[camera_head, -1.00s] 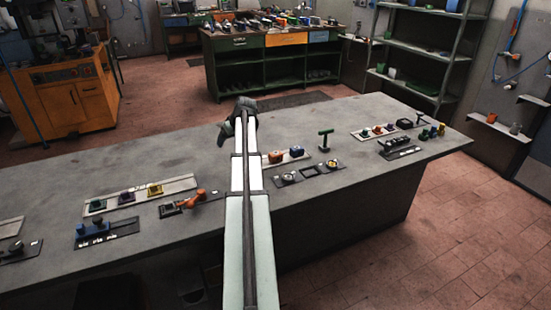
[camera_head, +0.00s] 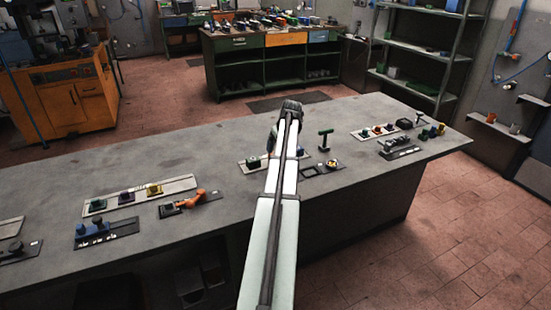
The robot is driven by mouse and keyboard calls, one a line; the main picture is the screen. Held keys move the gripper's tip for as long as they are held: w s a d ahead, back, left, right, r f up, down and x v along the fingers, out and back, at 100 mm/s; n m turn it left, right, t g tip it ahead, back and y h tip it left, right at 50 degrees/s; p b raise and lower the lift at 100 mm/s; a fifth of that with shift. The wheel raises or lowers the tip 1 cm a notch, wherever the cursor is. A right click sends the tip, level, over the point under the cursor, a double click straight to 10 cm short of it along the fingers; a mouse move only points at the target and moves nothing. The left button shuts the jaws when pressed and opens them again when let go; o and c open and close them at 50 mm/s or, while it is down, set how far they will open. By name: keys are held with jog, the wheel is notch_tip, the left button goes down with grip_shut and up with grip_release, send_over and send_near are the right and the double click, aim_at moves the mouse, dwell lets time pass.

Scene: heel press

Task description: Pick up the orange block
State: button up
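My arm reaches across the grey workbench (camera_head: 150,160), and its dark end with my gripper (camera_head: 290,107) is over the bench's far side. The fingers do not show clearly, so I cannot tell whether it is open or shut. My arm covers most of the pale strip (camera_head: 245,167) in the middle of the bench. A dark green block (camera_head: 254,162) shows on the strip's left part. The orange block that stood on this strip in the earlier view is now hidden behind my arm, as is the blue one beside it.
An orange lever (camera_head: 197,198) and a strip with several blocks (camera_head: 125,198) lie left. Another block strip (camera_head: 372,132) lies far right. The bench's back left is clear.

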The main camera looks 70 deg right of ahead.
jog(key=shift+w+x, duration=0.15)
jog(key=shift+x, duration=1.75)
jog(key=shift+w+x, duration=0.2)
jog(key=shift+x, duration=1.7)
jog(key=shift+d+r, duration=0.1)
jog(key=shift+d, duration=0.05)
jog(key=c, duration=1.2)
